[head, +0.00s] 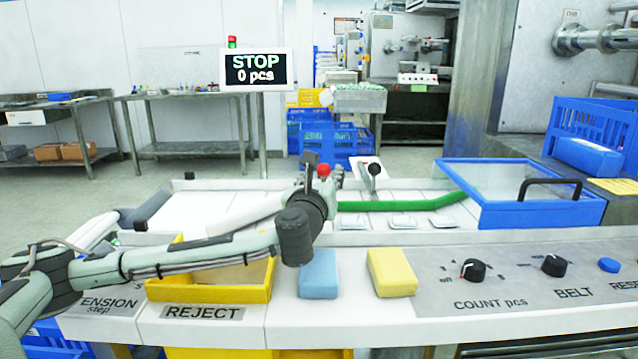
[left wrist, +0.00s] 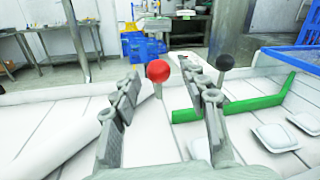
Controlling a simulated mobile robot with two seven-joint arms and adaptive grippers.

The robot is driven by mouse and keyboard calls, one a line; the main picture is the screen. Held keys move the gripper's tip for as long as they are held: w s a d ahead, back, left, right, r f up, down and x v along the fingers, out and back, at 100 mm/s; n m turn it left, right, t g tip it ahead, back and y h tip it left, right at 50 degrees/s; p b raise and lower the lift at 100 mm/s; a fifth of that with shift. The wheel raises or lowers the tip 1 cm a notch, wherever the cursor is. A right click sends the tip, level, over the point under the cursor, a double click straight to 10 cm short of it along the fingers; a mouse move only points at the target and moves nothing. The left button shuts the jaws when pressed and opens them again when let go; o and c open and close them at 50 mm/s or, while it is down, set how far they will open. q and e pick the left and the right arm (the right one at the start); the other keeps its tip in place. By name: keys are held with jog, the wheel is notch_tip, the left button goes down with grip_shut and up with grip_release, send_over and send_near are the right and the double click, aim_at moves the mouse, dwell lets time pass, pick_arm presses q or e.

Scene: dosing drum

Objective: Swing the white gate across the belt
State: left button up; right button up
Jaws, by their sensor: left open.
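The white gate (head: 245,213) is a pale bar lying at a slant on the left part of the white belt area, partly behind my left arm. It also shows at the left of the left wrist view (left wrist: 62,142). A red ball knob (head: 324,169) on a short stem stands near the bar's far end; it also shows in the left wrist view (left wrist: 158,71). My left gripper (left wrist: 166,80) is open, its two fingers to either side of the red knob in that view. Whether a finger touches it, I cannot tell. My right gripper is not in view.
A black knob (head: 375,169) stands right of the red one, by a green bar (head: 405,205). Several pale pouches (head: 398,222) lie there. A yellow reject bin (head: 210,293), blue block (head: 318,274) and yellow block (head: 391,272) are in front. The display (head: 256,70) reads STOP, 0 pcs.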

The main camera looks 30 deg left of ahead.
pick_arm(q)
jog(key=shift+v, duration=2.3)
